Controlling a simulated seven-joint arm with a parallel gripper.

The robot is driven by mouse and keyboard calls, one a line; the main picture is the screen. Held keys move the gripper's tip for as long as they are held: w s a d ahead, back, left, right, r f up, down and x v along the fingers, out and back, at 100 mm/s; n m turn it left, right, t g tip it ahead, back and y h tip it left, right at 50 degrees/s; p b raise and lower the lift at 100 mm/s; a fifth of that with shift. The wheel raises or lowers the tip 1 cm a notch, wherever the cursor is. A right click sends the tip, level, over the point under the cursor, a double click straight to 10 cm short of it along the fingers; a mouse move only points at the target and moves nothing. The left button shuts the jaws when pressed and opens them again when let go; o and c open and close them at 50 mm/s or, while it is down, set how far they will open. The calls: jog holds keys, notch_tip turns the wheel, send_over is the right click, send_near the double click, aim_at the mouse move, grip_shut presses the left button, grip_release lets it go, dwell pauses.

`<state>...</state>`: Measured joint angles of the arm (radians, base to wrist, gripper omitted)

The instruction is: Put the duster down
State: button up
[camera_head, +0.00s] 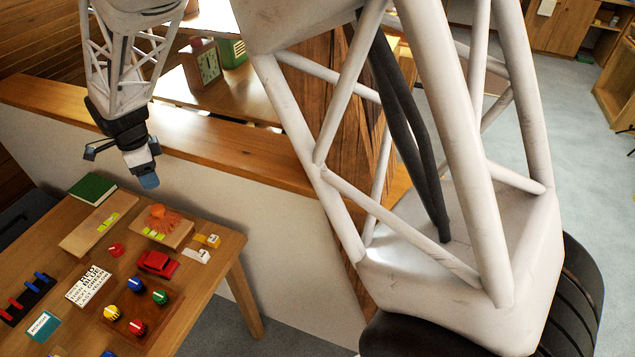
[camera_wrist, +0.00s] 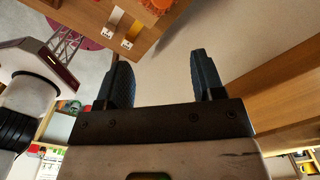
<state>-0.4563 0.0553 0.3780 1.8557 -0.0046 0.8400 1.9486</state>
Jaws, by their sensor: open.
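The duster, an orange fluffy thing with a round knob (camera_head: 160,216), rests on a small wooden board (camera_head: 180,236) near the table's far right part. Part of it shows at the top edge of the wrist view (camera_wrist: 157,5). My gripper (camera_head: 148,181) hangs above the table's far side, beyond and above the duster, apart from it. In the wrist view its two dark blue fingers (camera_wrist: 160,62) stand wide apart with nothing between them.
A red toy car (camera_head: 157,263) and a board with several coloured knobs (camera_head: 140,306) are nearer. A second board (camera_head: 85,236) and a green book (camera_head: 92,189) lie left. A white wall with a wooden ledge (camera_head: 220,147) stands behind the table.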

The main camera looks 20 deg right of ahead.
jog(key=s+d+r+n+t, duration=0.1)
jog(key=s+d+r+n, duration=0.4)
jog(key=d, duration=0.4)
jog(key=s+d+r+n, duration=0.2)
jog(key=s+d+r, duration=0.55)
jog(key=d, duration=0.25)
jog(key=s+d+n, duration=0.3)
jog(key=s+d, duration=0.1)
jog(key=s, duration=0.3)
jog(key=s+d+r+n+t, duration=0.1)
jog(key=s+d+n, duration=0.2)
jog(key=s, duration=0.4)
jog(key=s+d+n, duration=0.3)
jog(key=s+d, duration=0.2)
jog(key=s, duration=0.2)
jog(key=shift+s+d+r+n, duration=0.3)
jog(key=shift+s+r+n, duration=0.05)
jog(key=shift+r+n, duration=0.05)
jog(key=o, duration=0.7)
